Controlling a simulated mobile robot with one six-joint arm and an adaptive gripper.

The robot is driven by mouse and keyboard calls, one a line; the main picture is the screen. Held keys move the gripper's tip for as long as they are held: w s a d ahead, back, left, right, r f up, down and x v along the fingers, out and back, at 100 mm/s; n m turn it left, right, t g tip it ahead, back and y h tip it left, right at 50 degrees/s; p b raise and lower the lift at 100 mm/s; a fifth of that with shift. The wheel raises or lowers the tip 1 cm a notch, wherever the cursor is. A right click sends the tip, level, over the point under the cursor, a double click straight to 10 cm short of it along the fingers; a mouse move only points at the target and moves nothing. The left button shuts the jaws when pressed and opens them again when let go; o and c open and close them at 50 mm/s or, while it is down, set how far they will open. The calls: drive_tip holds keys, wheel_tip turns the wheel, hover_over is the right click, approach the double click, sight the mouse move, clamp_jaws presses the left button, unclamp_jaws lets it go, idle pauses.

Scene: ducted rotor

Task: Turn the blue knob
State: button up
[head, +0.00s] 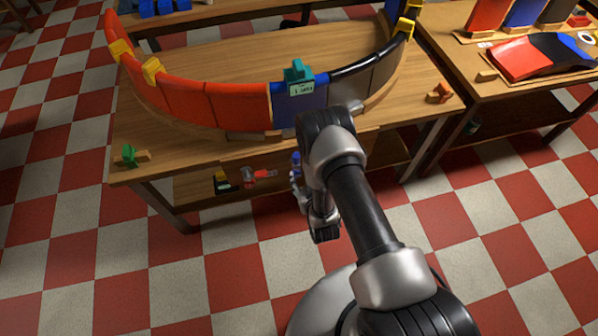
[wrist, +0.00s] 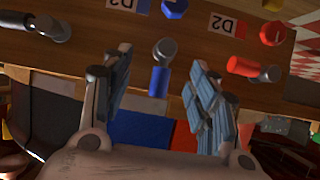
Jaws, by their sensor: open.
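Two blue parts show in the wrist view. A faceted blue knob (wrist: 175,8) sits at the top edge on the wooden surface. A blue handle (wrist: 159,82) with a grey round end lies lower, between my fingers in the picture. My gripper (wrist: 160,62) is open, its ridged fingers to either side of the blue handle, with visible gaps and no contact that I can see. In the head view, my gripper (head: 297,184) is at the front of the table, below its top, and a small blue part (head: 296,161) shows just above it. My arm hides part of this area.
A red knob (wrist: 271,32) and a red handle (wrist: 243,67) are to the right in the wrist view. A black handle (wrist: 18,25) is at the left. The table (head: 200,165) carries a curved red, blue and black duct (head: 190,100). Checkered floor is open at left.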

drive_tip(key=s+d+f, duration=0.2)
drive_tip(key=s+f, duration=0.3)
drive_tip(key=s, duration=0.2)
drive_tip(key=b, duration=0.6)
approach(296, 175)
drive_tip(key=shift+t+y, duration=0.4)
drive_tip(key=x, duration=0.9)
drive_tip(key=shift+w+d+f, duration=0.15)
drive_tip(key=shift+d+f, duration=0.1)
drive_tip(key=shift+f, duration=0.25)
drive_tip(key=c, duration=1.1)
